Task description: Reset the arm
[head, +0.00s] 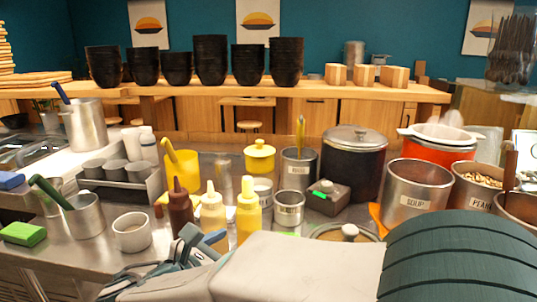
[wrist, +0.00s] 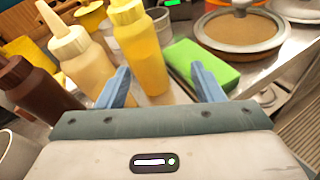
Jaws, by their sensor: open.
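My gripper (wrist: 162,88) is open in the wrist view, with its two blue fingers spread apart. No object shows held between the fingers. A yellow squeeze bottle (wrist: 140,50) stands just beyond the gap, and a cream bottle (wrist: 80,52) stands beyond the left finger. A green sponge (wrist: 200,62) lies beyond the right finger. In the head view my arm reaches from the lower right, and my gripper (head: 203,245) is low over the counter, in front of the brown bottle (head: 180,208), cream bottle (head: 213,212) and yellow bottle (head: 248,208). My arm partly hides the fingers there.
A white cup (head: 132,232) stands left of my gripper. A soup pot (head: 412,193), a dark lidded pot (head: 353,160) and a small lidded pan (head: 345,233) stand to the right. Metal tins crowd the counter (head: 75,258). Black bowls (head: 210,60) line the back shelf.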

